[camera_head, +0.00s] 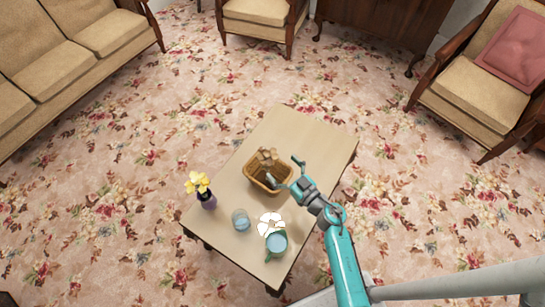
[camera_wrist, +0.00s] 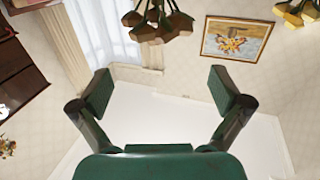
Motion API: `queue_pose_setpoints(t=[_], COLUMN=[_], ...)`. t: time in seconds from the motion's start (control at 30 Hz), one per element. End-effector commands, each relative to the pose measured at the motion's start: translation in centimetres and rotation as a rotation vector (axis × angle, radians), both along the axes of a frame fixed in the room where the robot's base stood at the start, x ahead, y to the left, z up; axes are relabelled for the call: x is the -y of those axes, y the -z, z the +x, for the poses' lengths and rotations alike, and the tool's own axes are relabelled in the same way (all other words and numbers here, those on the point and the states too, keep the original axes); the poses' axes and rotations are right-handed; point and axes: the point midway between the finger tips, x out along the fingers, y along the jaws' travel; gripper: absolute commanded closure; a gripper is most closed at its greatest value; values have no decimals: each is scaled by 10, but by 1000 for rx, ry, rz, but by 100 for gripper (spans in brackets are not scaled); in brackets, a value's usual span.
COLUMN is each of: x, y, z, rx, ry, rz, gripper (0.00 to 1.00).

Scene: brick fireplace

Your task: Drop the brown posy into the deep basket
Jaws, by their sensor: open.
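The brown posy (camera_head: 267,154) shows in the head view at the back rim of the deep basket (camera_head: 262,186), with its blossoms at or above the rim. Its stem is hidden, so I cannot tell how deep it sits. The basket is a tan, open-topped box on the low table. My gripper (camera_head: 286,169) is open at the basket's right side, its fingers spread and apart from the blossoms. In the wrist view my gripper (camera_wrist: 160,92) has nothing between its fingers. A brown cluster shows at the top of that view; I cannot tell what it is.
On the pale table (camera_head: 299,125) stand a purple vase (camera_head: 208,202) with yellow flowers, a clear glass (camera_head: 241,221), and a teal mug (camera_head: 277,246) beside white blossoms (camera_head: 270,224). The table's far end is clear. A sofa (camera_head: 60,67) and armchairs stand around on flowered carpet.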

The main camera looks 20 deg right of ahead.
Motion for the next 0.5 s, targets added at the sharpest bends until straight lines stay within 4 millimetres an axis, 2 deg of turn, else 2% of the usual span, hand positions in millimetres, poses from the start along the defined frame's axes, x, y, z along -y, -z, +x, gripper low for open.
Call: queue_pose_setpoints(t=[0.03,0.2,0.5], x=[4,13,17], y=[0,0,0], z=[-11,-36,-52], rx=[-1,0,2], ry=[5,4,-1], rz=[1,0,-2], gripper=[0,0,0])
